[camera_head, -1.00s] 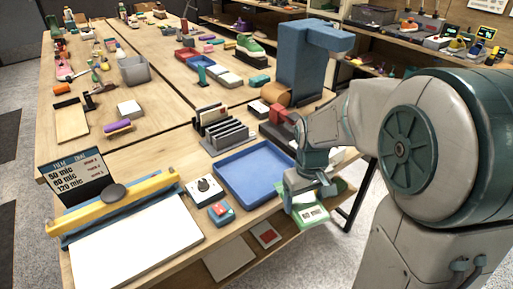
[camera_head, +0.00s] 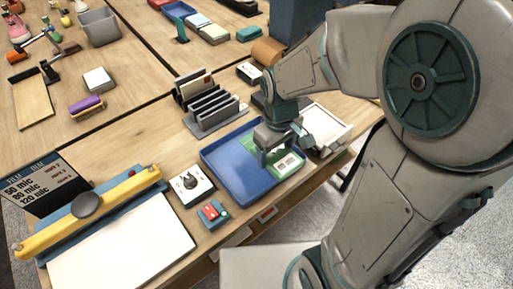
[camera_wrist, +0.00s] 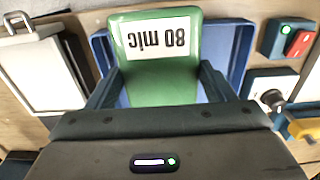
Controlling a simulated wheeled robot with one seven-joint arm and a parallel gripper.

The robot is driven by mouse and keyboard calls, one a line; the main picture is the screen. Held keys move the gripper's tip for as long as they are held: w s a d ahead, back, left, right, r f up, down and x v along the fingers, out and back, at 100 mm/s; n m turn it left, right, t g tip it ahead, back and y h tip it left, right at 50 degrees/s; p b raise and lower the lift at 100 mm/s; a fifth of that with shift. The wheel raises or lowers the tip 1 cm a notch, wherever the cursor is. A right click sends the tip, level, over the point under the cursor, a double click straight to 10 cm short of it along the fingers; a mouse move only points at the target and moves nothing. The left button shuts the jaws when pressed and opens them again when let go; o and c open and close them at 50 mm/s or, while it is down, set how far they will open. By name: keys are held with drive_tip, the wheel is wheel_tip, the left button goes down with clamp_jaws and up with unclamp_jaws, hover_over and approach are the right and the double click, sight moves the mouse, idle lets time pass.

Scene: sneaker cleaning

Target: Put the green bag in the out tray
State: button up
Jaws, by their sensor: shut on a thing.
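The green bag (camera_wrist: 160,88) bears a white label reading "80 mic". My gripper (camera_head: 268,152) is shut on it, and the bag's near end lies between the fingers in the wrist view. In the head view the green bag (camera_head: 287,165) is over the right part of the blue tray (camera_head: 225,180), partly hidden by my gripper. The blue tray is shallow, with raised walls, and its rim (camera_wrist: 245,45) shows behind the bag in the wrist view. I cannot tell whether the bag touches the tray floor. No "out" marking is readable on the tray.
A white-topped box (camera_head: 328,130) stands right of the tray. A dial box (camera_head: 191,184) and a red-green button box (camera_head: 213,213) stand left of it. A grey slotted rack (camera_head: 215,118) is behind. A yellow-armed sealer (camera_head: 95,205) fills the front left.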

drive_tip(key=w+a+f, duration=0.1)
drive_tip(key=a, duration=0.1)
drive_tip(key=w+a+f, duration=0.2)
drive_tip(key=shift+w+a+f, duration=0.1)
drive_tip(key=shift+w+a, duration=0.05)
drive_tip(key=shift+f+p, duration=0.3)
drive_tip(key=shift+f, duration=1.75)
drive_tip(key=shift+f, duration=0.2)
drive_tip(key=o, duration=1.1)
drive_tip(key=shift+c, duration=0.2)
